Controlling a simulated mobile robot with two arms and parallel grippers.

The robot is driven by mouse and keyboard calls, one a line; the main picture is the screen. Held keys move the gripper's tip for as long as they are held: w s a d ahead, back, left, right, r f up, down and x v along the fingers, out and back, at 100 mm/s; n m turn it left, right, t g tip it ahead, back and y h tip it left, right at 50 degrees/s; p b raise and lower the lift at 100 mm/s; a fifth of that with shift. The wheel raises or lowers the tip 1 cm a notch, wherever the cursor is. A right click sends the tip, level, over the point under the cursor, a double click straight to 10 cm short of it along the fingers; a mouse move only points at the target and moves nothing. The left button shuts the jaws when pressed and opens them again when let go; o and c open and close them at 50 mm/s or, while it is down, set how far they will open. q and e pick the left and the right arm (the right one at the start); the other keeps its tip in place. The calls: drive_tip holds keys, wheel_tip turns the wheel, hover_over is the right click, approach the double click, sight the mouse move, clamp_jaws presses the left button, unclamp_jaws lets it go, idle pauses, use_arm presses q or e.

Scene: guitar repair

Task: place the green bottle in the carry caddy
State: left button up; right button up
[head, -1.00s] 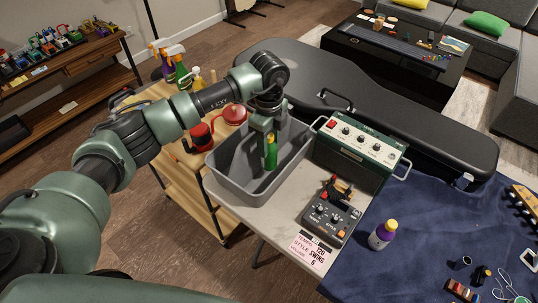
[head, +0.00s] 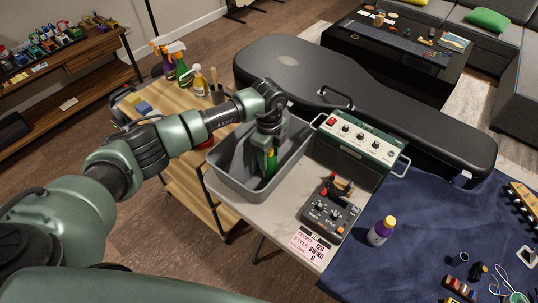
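The carry caddy is a grey open tub (head: 236,191) on the near left part of the pale table. The green bottle (head: 270,165) is upright inside the caddy's walls, partly hidden by my gripper. My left gripper (head: 268,150) reaches down into the caddy from above, with its fingers closed around the bottle's upper part. I cannot tell whether the bottle's base touches the caddy floor. My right gripper is not in view.
A green amplifier (head: 355,143) stands just right of the caddy, with a dark pedal (head: 331,212) in front of it. A black guitar case (head: 385,105) lies behind. A wooden cart (head: 180,170) is at left.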

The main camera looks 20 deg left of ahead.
use_arm(q)
drive_tip(key=shift+o, duration=0.9)
drive_tip(key=shift+r, duration=0.3)
drive_tip(key=shift+w+r, duration=0.1)
drive_tip(key=shift+r, duration=0.25)
wheel_tip(320, 180, up, 10)
drive_tip(key=b, duration=0.2)
drive_tip(key=shift+f+b, duration=0.2)
drive_tip(key=shift+b, duration=0.1)
drive_tip(key=shift+r, duration=0.75)
